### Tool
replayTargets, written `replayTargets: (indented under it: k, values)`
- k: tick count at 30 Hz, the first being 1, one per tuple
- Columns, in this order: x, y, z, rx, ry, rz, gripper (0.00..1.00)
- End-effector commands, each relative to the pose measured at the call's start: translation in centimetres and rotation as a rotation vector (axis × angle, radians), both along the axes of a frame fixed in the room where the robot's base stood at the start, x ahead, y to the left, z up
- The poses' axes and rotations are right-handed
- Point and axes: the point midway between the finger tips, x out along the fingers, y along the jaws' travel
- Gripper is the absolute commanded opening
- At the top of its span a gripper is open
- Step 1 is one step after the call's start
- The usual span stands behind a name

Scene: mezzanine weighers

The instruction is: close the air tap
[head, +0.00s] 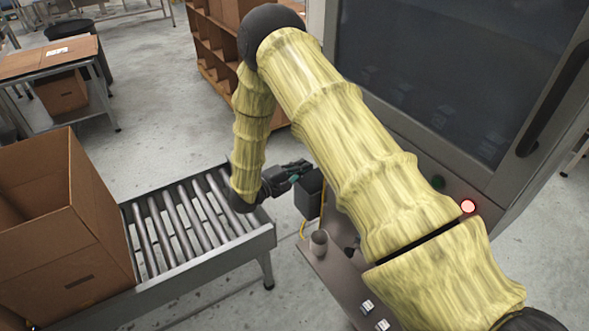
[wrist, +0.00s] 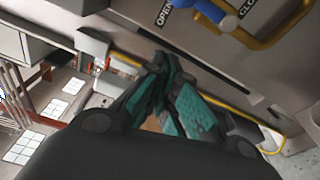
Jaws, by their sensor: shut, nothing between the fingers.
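The air tap shows in the wrist view as a blue handle (wrist: 218,10) at the top edge, partly cut off by the frame. An "OPEN" label (wrist: 166,12) is on its left and a label beginning "CLO" (wrist: 244,6) is on its right. My gripper (wrist: 172,80) is shut and empty, below the handle in that picture and apart from it. In the head view my gripper (head: 302,168) is beside a dark box, beyond my arm. I cannot make out the tap there.
A yellow pipe (wrist: 268,38) runs by the tap. In the head view, a dark box (head: 309,194) stands close to my gripper. A roller conveyor (head: 190,222) with a cardboard box (head: 60,222) is at left. A grey metal cup (head: 319,242) sits on a ledge near the machine.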

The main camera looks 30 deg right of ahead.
Motion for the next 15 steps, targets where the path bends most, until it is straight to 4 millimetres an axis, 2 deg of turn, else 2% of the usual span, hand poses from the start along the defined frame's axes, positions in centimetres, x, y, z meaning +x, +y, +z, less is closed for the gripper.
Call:
replayTargets:
  k: [8, 15]
  values:
    - [0.9, -4.6, 0.1, 0.0, 0.0, -0.002, 0.0]
    - [-1.9, -4.1, 0.6, 0.001, 0.002, 0.0, 0.0]
